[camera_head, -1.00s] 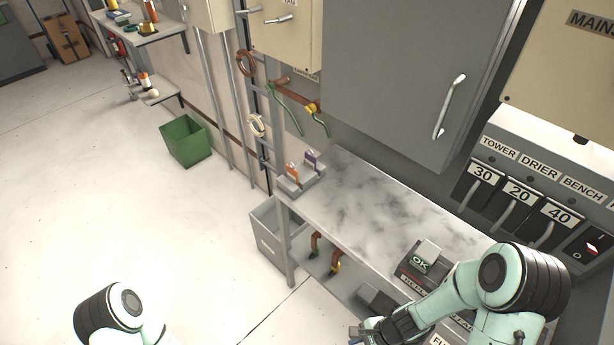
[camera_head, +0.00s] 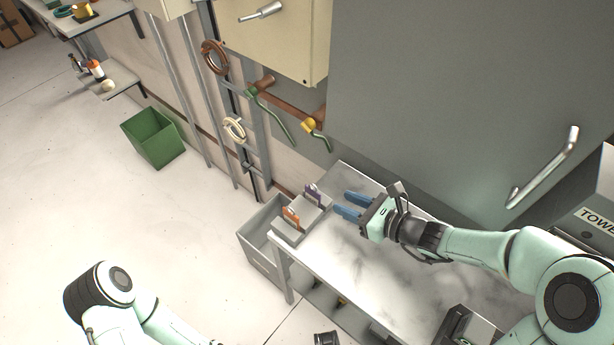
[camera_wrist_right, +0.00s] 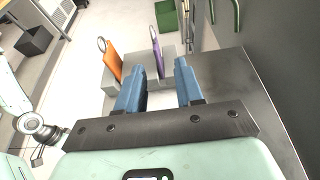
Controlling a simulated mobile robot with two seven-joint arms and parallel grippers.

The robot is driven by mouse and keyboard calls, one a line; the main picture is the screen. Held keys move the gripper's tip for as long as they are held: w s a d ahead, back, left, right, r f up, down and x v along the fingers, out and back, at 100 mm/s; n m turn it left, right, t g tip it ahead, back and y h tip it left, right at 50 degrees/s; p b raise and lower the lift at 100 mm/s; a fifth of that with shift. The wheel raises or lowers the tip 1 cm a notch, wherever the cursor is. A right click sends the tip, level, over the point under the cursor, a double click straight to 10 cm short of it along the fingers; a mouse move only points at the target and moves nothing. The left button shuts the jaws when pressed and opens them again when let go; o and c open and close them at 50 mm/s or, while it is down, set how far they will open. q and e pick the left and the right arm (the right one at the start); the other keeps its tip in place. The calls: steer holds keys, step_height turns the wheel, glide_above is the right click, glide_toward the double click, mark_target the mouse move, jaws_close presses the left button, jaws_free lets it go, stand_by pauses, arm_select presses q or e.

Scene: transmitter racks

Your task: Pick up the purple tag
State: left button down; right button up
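The purple tag (camera_head: 313,193) stands upright in a grey holder (camera_head: 293,235) at the left end of the bench. It also shows in the right wrist view (camera_wrist_right: 157,55), just beyond my fingers and between them. An orange tag (camera_head: 291,217) stands in the same holder, nearer the front; it is left of the fingers in the right wrist view (camera_wrist_right: 113,61). My right gripper (camera_head: 347,204) is open and empty, its blue fingers pointing at the purple tag, a short gap away. My left arm shows at lower left, but its fingers are out of view.
The grey bench (camera_head: 345,262) is clear around the holder. A grey cabinet (camera_head: 430,80) with a handle rises behind it. Pipes with yellow and green valve levers (camera_head: 310,126) hang on the wall above. A green bin (camera_head: 153,138) stands on the floor.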

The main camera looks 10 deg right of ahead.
mark_target(308, 192)
steer(key=x, duration=0.7)
steer(key=shift+w+a+f+b, duration=0.1)
steer(key=shift+a+f+b, duration=0.1)
steer(key=shift+a+b, duration=0.2)
steer(key=x, duration=0.5)
steer(key=shift+a+f, duration=0.15)
steer(key=shift+f, duration=0.1)
jaws_close()
